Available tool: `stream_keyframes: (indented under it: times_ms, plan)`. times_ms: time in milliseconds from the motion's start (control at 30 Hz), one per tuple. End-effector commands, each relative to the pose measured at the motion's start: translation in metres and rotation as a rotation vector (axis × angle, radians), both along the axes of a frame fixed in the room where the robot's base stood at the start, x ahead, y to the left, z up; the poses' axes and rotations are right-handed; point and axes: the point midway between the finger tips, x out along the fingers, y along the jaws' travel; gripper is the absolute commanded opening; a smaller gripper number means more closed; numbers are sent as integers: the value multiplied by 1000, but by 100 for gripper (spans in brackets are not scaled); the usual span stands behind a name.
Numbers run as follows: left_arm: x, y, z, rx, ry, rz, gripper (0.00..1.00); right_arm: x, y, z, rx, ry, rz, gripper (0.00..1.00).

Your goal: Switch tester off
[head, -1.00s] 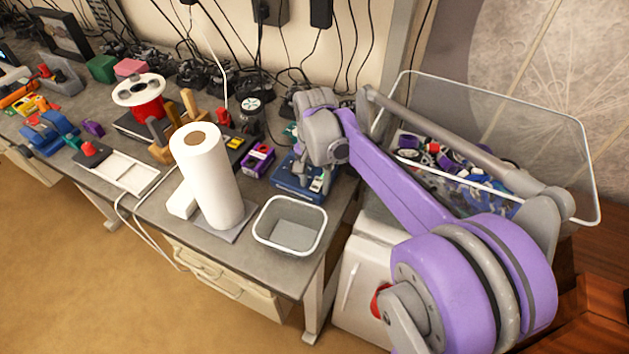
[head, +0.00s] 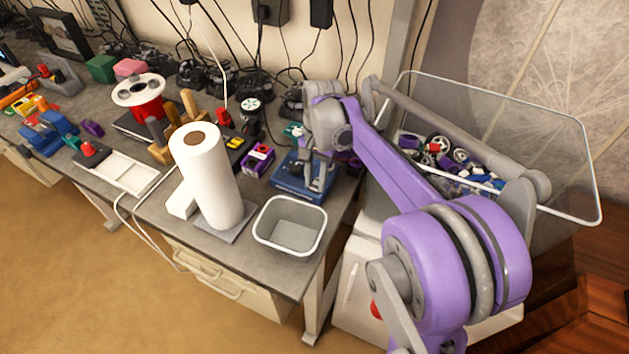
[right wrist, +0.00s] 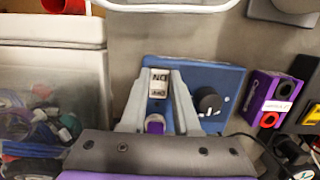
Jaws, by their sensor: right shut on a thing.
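The tester is a blue box on the near right of the bench (head: 290,184), behind the grey bin. In the right wrist view the tester (right wrist: 225,78) shows a black knob (right wrist: 207,100) and a white switch marked ON and OFF (right wrist: 158,82). My right gripper (head: 318,188) is lowered onto the tester. In the right wrist view my right gripper (right wrist: 158,90) has its two grey fingers on either side of the switch, shut on it. A small purple piece shows between the fingers. My left gripper is not in view.
A grey bin (head: 262,240) and a paper towel roll (head: 207,180) stand at the front of the bench. A purple box (head: 258,160) is beside the tester. A clear bin of parts (head: 590,185) stands to the right.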

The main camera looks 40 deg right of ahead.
Motion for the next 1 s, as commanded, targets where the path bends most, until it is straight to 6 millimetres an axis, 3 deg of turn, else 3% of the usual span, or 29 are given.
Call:
stream_keyframes:
  times_ms: [167, 467, 500, 633, 1000]
  plan:
    - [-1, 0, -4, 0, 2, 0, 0, 2, -4, 0, 92, 47, -1, 0]
    - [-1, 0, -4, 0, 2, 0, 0, 2, -3, 1, 104, 51, 1, 0]
    - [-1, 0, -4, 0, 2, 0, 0, 2, -3, 1, 104, 52, 2, 33]
    - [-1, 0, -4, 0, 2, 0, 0, 2, -3, 1, 104, 52, 1, 57]
    - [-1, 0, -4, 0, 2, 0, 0, 2, -4, 5, 103, 52, 1, 60]
